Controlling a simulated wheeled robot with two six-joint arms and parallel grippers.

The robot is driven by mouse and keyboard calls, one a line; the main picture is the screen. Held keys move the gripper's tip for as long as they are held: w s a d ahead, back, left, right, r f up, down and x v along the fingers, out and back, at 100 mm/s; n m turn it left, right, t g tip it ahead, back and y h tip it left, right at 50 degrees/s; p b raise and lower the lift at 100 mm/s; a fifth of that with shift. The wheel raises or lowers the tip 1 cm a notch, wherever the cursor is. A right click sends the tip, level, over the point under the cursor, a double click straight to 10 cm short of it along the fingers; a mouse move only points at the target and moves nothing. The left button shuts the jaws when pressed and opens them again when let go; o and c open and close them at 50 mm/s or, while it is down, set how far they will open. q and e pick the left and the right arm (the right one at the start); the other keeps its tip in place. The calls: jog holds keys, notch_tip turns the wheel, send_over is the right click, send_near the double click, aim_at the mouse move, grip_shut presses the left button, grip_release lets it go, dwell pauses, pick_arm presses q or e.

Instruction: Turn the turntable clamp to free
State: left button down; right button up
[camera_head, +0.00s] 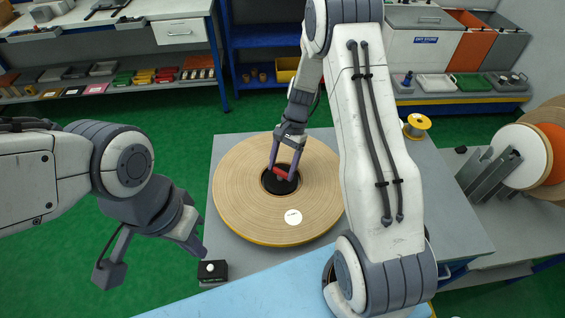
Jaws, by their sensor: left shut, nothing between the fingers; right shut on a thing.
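The turntable clamp shows as a red handle (281,177) on a black hub (269,183) in the centre of a wide tan tape roll (240,200). The roll lies flat on a grey bench and hides the turntable under it. My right gripper (284,174) reaches down over the hub and is shut on the red handle, with a finger on each side. My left gripper (203,253) is shut and empty, beside the roll at the lower left. A small black box with a white button (212,270) sits just below its tip.
A white round label (293,217) lies on the roll. A yellow spool (416,125) stands at the bench's right back. Metal brackets and reels (523,160) stand at the far right. My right arm hides part of the bench. Green floor (170,130) is clear on the left.

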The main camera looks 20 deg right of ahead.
jog(key=n, duration=0.2)
jog(key=n+g+h+p, duration=0.1)
jog(key=n, duration=0.1)
jog(key=shift+w+a+r+n, duration=0.1)
jog(key=shift+w+a+n, duration=0.05)
jog(key=shift+n, duration=0.25)
jog(key=n+h, duration=0.1)
jog(key=n, duration=0.1)
jog(key=n+h+p, duration=0.1)
jog(key=n, duration=0.2)
jog(key=shift+a+g, duration=0.1)
jog(key=shift+g, duration=0.3)
jog(key=shift+n, duration=0.3)
jog(key=o, duration=1.4)
jog(key=b+v, duration=0.1)
jog(key=v, duration=0.9)
jog(key=shift+w+a+r, duration=0.1)
jog(key=shift+w+r, duration=0.05)
jog(key=shift+r, duration=0.05)
jog(key=shift+a, duration=0.1)
